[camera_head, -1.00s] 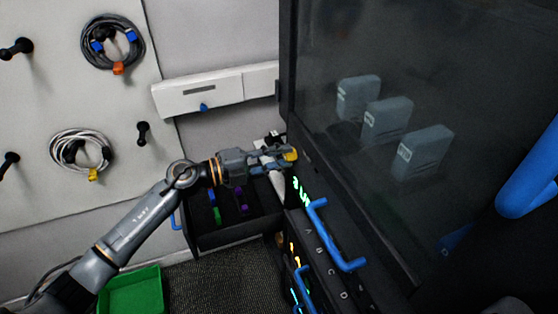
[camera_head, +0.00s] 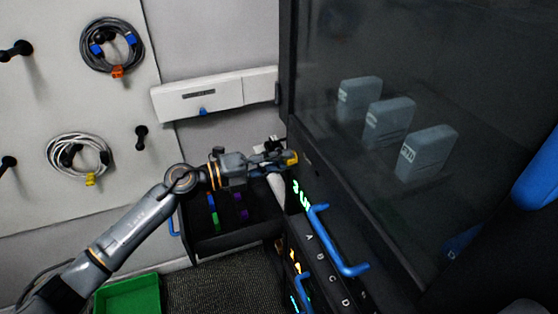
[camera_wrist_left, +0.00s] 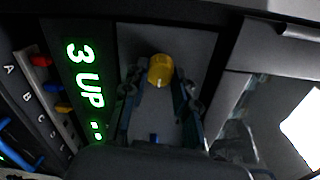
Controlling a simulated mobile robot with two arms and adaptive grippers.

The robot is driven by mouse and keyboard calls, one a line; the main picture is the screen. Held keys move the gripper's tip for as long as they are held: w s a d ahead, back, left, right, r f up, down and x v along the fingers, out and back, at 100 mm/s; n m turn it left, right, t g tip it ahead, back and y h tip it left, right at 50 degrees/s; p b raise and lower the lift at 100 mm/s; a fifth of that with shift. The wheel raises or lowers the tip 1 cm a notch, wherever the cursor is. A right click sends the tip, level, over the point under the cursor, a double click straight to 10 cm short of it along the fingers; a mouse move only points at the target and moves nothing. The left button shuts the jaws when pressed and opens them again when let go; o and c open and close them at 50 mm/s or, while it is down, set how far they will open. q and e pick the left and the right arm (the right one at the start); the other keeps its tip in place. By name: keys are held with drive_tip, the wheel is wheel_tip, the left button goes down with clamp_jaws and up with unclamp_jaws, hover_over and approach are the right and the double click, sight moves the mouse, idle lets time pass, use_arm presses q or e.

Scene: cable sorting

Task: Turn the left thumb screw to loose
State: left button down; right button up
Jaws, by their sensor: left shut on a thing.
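The left thumb screw is a yellow knob (camera_wrist_left: 160,70) on a dark panel, in the middle of the left wrist view. It also shows as a small yellow patch in the head view (camera_head: 292,158). My left gripper (camera_head: 283,158) reaches in from the left and is shut on this screw. In the left wrist view its two fingers (camera_wrist_left: 160,98) lie on either side of the knob. The knob's contact with the fingertips is partly hidden. My right gripper is not in view.
A green display (camera_wrist_left: 84,75) reading "3 UP" is beside the screw. Blue handles (camera_head: 335,240) jut from the rack below. An open dark drawer (camera_head: 225,245) with coloured connectors lies under my left arm. Cables hang on the wall board (camera_head: 110,180). A green bin (camera_head: 128,297) stands lower left.

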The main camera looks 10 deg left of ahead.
use_arm(q)
drive_tip(key=c, duration=1)
unclamp_jaws()
drive_tip(key=shift+c, duration=0.2)
drive_tip(key=shift+a, duration=0.1)
drive_tip(key=v, duration=1.2)
